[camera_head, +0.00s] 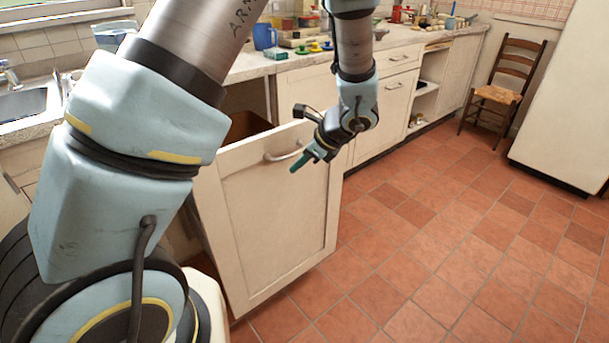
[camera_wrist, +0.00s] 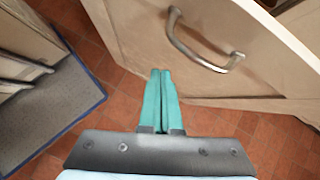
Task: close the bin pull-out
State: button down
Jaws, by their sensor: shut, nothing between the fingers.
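The bin pull-out (camera_head: 262,220) stands out from the counter run, its cream panel front facing the room. A brown bin (camera_head: 246,126) shows behind the panel's top edge, partly hidden by my arm. The pull-out's metal bar handle (camera_head: 284,153) is near the top of the panel. My gripper (camera_head: 296,168) is shut and empty, just in front of the panel close to the handle's right end. In the wrist view my green fingers (camera_wrist: 161,75) are together, and the handle (camera_wrist: 200,52) lies beyond them to the upper right. I cannot tell whether they touch the panel.
The counter (camera_head: 350,48) holds a blue jug (camera_head: 264,37) and several small items. A sink (camera_head: 28,103) is at the left. A wooden chair (camera_head: 503,85) stands at the back right. The tiled floor (camera_head: 440,230) is clear at right. A grey mat (camera_wrist: 60,110) lies left in the wrist view.

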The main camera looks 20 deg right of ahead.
jog(key=s+d+f+m+t+h, duration=0.1)
jog(key=d+f+m+t, duration=0.3)
jog(key=d, duration=0.5)
jog(key=m+g+p, duration=0.1)
jog(key=p, duration=0.1)
send_near(298, 173)
jog(key=x, duration=0.5)
jog(key=shift+f, duration=0.2)
jog(key=shift+w, duration=0.4)
jog(key=shift+a, duration=0.1)
